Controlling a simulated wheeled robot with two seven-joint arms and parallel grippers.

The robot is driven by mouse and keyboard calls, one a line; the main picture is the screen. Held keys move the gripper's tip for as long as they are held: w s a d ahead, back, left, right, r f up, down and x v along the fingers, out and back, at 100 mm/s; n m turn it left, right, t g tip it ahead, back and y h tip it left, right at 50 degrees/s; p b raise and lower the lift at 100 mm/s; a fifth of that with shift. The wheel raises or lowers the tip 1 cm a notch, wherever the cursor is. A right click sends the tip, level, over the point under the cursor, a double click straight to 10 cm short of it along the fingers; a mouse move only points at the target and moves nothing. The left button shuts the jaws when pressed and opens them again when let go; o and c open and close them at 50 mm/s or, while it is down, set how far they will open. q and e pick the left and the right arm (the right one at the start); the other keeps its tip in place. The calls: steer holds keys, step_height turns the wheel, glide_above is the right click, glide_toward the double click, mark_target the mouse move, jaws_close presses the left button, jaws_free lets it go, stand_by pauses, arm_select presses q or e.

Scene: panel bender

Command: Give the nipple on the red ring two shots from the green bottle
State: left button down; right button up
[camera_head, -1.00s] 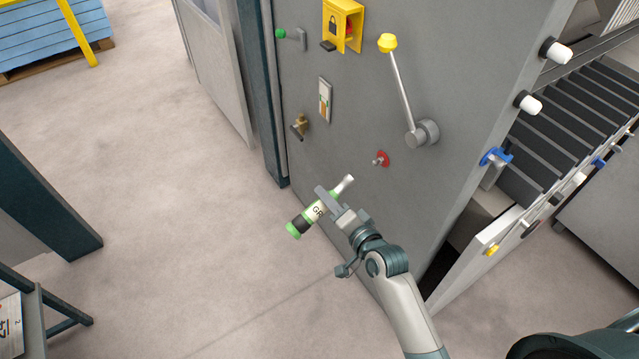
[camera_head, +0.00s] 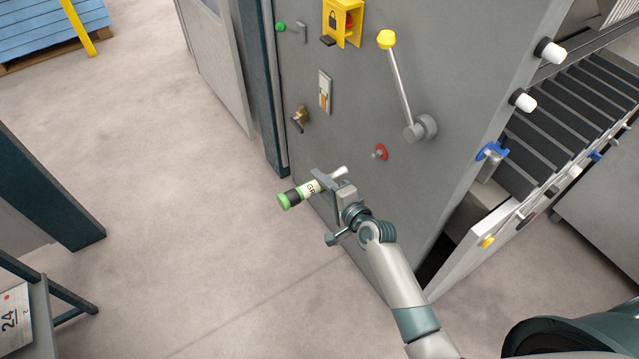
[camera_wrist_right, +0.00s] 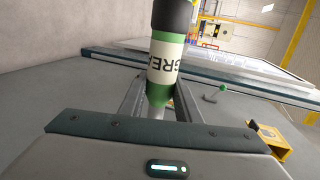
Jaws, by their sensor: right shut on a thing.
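The green bottle (camera_head: 309,188) has a cream label, a black band, a green end cap and a grey nozzle. My right gripper (camera_head: 327,181) is shut on it near the nozzle end. The bottle is tilted, with its nozzle pointing right toward the machine panel and its green end to the left. In the right wrist view the bottle (camera_wrist_right: 165,68) stands between the fingers, label facing the camera. My left gripper is not in view.
The grey panel (camera_head: 450,60) also carries a yellow-knobbed lever (camera_head: 398,80), a yellow lock box (camera_head: 342,22), a brass fitting (camera_head: 299,118) and a green-knobbed handle (camera_head: 290,29). A blue clamp (camera_head: 491,152) sits at its right edge.

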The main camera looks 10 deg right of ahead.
mark_target(345, 171)
steer(key=shift+w+d+b, duration=0.35)
steer(key=shift+d+b, duration=0.15)
steer(key=shift+d, duration=0.4)
steer(key=shift+w+d+b, duration=0.3)
steer(key=shift+d+b, duration=0.2)
steer(key=shift+d, duration=0.45)
steer(key=shift+w+d+b, duration=0.35)
steer(key=shift+d+b, duration=0.15)
steer(key=shift+d, duration=0.4)
steer(key=shift+w+d+r, duration=0.1)
steer(key=shift+w+d, duration=0.15)
steer(key=shift+d, duration=0.35)
steer(key=shift+w+d, duration=0.25)
steer(key=shift+d, duration=0.7)
steer(key=shift+w+d+b, duration=0.25)
steer(key=shift+d+b, duration=0.15)
steer(key=shift+d, duration=0.15)
steer(key=shift+s+a, duration=0.1)
steer(key=shift+a, duration=0.15)
steer(key=shift+s+a+p, duration=0.25)
steer(key=shift+a+p, duration=0.45)
steer(key=shift+a, duration=0.05)
